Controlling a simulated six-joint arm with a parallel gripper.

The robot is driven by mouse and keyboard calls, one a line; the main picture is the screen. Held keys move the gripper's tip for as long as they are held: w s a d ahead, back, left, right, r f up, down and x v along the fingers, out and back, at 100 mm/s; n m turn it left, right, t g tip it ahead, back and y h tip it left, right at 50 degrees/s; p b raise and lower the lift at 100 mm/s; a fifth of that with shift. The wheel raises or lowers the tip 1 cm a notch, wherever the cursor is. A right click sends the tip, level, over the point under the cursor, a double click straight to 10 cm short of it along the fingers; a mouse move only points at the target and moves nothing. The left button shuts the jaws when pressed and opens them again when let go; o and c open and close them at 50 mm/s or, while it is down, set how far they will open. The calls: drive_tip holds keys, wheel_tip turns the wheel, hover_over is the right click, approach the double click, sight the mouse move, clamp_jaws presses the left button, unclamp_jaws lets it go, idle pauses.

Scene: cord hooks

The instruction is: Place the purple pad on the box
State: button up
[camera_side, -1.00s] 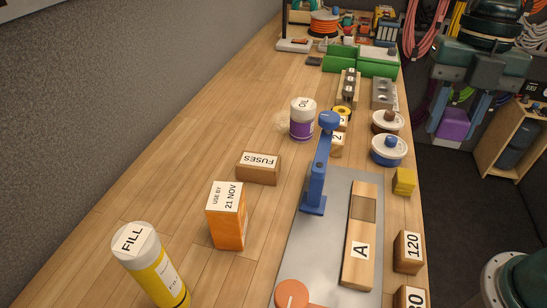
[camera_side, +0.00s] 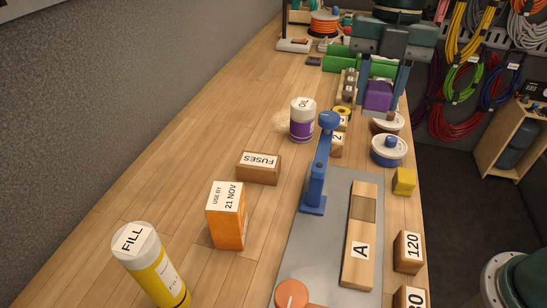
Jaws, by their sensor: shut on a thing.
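The purple pad (camera_side: 378,97) is held between the two fingers of my gripper (camera_side: 380,82), at the far right part of the bench. It appears above or in front of the grey block with holes, which it mostly hides; its exact height is hard to tell. My gripper is far behind all of these.
A blue post (camera_side: 318,170) rises from the grey plate. A yellow FILL bottle (camera_side: 150,262) is at front left.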

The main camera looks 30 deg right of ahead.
drive_tip(key=w+a+f, duration=0.3)
drive_tip(key=w+a, duration=0.4)
drive_tip(key=w, duration=0.2)
hover_over(258, 162)
drive_tip(key=shift+w+d+f, duration=0.1)
drive_tip(key=shift+w+f, duration=0.05)
drive_tip(key=shift+f, duration=1.1)
drive_tip(key=shift+w+d+f, duration=0.1)
drive_tip(key=shift+f, duration=1.1)
drive_tip(key=shift+f, duration=0.1)
drive_tip(key=shift+f, duration=3.9)
drive_tip(key=shift+f, duration=0.1)
drive_tip(key=o, duration=1)
